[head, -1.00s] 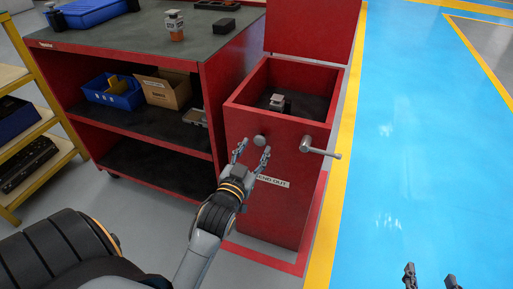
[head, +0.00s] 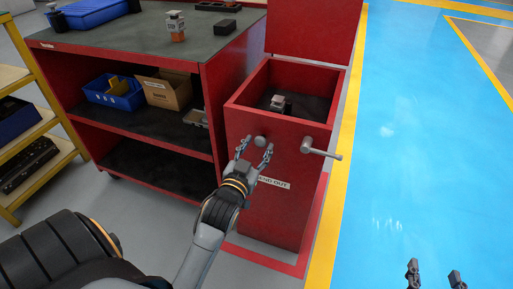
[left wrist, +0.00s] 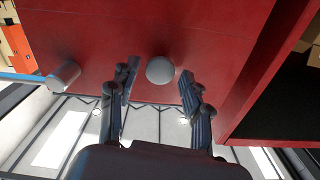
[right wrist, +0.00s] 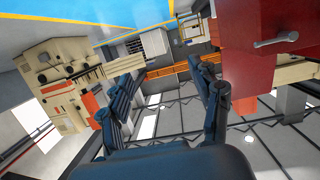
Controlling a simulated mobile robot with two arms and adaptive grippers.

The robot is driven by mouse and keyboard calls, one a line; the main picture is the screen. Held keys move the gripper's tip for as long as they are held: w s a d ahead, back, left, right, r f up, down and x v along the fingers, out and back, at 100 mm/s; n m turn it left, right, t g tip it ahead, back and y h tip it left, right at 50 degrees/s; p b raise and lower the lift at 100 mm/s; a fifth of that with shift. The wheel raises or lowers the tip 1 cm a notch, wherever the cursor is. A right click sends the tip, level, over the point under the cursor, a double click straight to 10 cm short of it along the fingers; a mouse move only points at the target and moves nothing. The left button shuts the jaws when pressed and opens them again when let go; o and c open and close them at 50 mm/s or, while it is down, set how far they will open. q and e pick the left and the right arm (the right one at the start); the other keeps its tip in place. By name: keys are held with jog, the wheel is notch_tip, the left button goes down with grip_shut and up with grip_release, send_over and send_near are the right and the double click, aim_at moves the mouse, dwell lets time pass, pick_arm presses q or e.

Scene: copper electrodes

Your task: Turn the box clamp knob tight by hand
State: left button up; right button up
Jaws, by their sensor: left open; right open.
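The round grey knob (head: 260,141) sits on the front face of the red box (head: 240,118), left of a lever handle. My left gripper (head: 255,147) is open in front of the knob, its fingers pointing at the box. In the left wrist view the knob (left wrist: 160,70) shows between the fingertips (left wrist: 158,80), with gaps on both sides and no visible contact. The fingers hide none of the knob there. My right gripper (head: 434,270) is open and empty at the lower right of the head view, away from the box.
The lever handle (head: 322,150) sticks out to the knob's right. A small grey-topped block (head: 278,102) lies in the open box. A red workbench (head: 150,142) with a dark top stands left. Blue floor (head: 410,150) is clear at right.

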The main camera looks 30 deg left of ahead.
pick_arm(q)
jog(key=shift+w, duration=0.15)
dwell(0.4)
jog(key=c, duration=0.8)
